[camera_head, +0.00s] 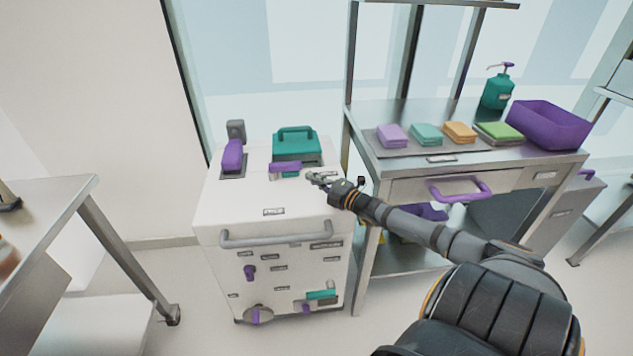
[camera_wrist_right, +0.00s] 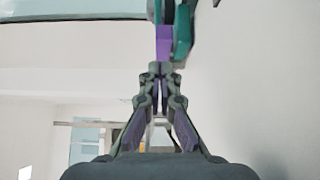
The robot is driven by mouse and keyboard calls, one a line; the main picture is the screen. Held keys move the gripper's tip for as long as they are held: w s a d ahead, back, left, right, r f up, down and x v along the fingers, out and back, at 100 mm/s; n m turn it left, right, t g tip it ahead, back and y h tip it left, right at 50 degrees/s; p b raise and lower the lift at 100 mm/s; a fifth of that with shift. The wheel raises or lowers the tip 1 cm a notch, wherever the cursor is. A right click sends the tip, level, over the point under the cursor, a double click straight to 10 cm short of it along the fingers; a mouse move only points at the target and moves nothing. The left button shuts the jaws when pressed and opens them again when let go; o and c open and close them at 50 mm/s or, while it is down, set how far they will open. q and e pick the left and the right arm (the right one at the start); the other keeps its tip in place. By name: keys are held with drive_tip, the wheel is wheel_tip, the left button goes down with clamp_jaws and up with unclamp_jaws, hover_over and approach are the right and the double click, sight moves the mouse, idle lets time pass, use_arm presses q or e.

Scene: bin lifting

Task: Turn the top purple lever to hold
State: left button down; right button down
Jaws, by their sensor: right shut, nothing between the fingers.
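The purple lever (camera_head: 285,167) lies flat across the top of the white cabinet, in front of a teal handled block (camera_head: 296,146). My right gripper (camera_head: 312,177) reaches in from the right over the cabinet top, its tips just right of the lever. In the right wrist view the fingers (camera_wrist_right: 158,72) are shut with nothing between them. A purple piece (camera_wrist_right: 164,42) beside a teal part (camera_wrist_right: 184,30) shows straight beyond the tips; I cannot tell whether they touch it. My left gripper is not in view.
Another purple piece (camera_head: 232,155) stands on the cabinet top at left. The cabinet (camera_head: 225,205) has a grey front bar and small purple and teal parts below. A metal cart (camera_head: 410,165) with sponges, a purple bin (camera_head: 548,124) and a teal bottle (camera_head: 497,92) stands at right.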

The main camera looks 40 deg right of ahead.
drive_tip(key=shift+s+a, duration=0.1)
drive_tip(key=shift+s, duration=0.8)
drive_tip(key=shift+f, duration=0.1)
